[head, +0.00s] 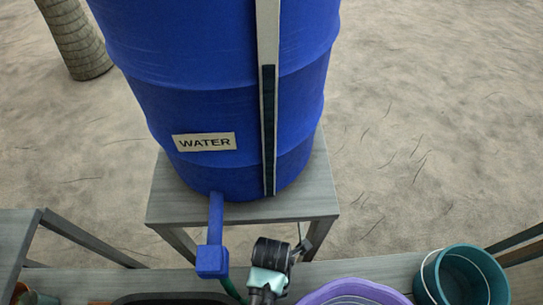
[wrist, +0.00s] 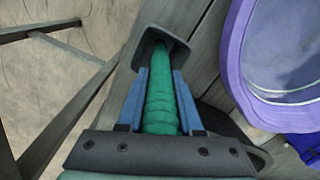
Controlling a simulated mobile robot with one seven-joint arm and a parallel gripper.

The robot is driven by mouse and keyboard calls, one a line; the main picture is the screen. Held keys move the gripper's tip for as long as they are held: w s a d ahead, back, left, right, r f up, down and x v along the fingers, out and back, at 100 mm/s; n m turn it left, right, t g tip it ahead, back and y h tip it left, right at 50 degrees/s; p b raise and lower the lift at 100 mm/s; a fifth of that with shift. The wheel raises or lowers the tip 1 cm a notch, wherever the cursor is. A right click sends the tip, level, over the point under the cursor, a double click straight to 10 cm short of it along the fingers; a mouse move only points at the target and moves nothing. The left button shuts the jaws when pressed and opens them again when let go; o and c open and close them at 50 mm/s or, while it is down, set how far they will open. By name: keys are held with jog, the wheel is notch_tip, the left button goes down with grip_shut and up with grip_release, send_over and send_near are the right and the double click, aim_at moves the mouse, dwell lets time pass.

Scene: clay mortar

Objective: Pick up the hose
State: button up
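The green ribbed hose (wrist: 161,105) runs up the middle of the wrist view, between the two blue fingers of my gripper (wrist: 160,88). It fills most of the gap between them. I cannot tell whether the fingers press on it or stand just beside it. In the head view, a short piece of the green hose (head: 230,288) shows below the blue tap (head: 212,260), left of my gripper. The fingertips are hidden there by my wrist. The hose's far end disappears into a dark, rounded shape at the top of the wrist view.
A blue barrel (head: 225,90) marked WATER stands on a grey stand (head: 180,200) behind my gripper. A purple tub (head: 350,288) and a teal bucket (head: 462,280) are to the right. A dark tray (head: 170,299) lies at the bottom edge, left of my gripper.

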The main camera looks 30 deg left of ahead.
grip_shut()
notch_tip(320, 180, up, 10)
jog(key=shift+w+f, duration=0.1)
notch_tip(320, 180, up, 10)
jog(key=p, duration=1)
jog(key=shift+p, duration=0.4)
